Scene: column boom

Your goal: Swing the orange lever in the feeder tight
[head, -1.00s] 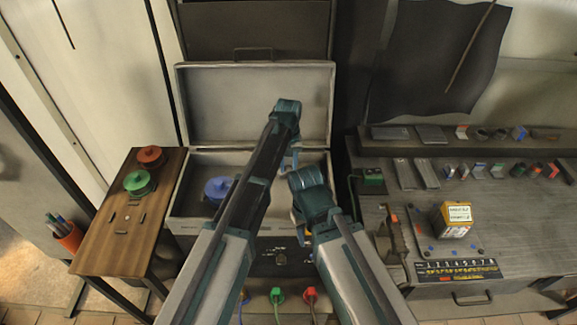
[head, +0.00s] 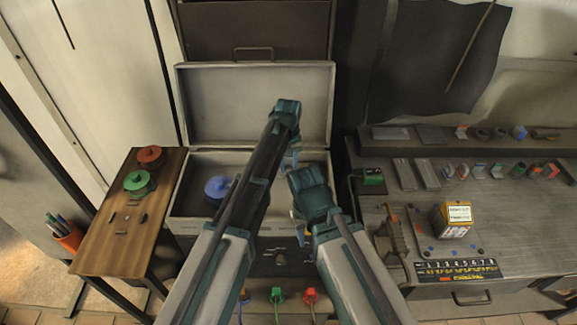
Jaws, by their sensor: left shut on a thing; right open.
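The feeder looks to be the grey box with its lid raised (head: 250,105). A blue spool (head: 218,188) sits inside it at the left. I cannot make out the orange lever; my arms cover the middle of the box. My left gripper (head: 294,160) reaches over the box from the left, pointing down into its right half. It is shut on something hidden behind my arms. My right gripper (head: 296,222) is lower and nearer, over the box's front edge, open. What lies between its fingers is not clear.
A wooden side table (head: 125,220) at the left carries a red spool (head: 151,157) and a green spool (head: 138,183). The workbench (head: 520,225) at the right holds a yellow box (head: 452,220) and several small parts. Coloured plugs (head: 277,296) sit below the box.

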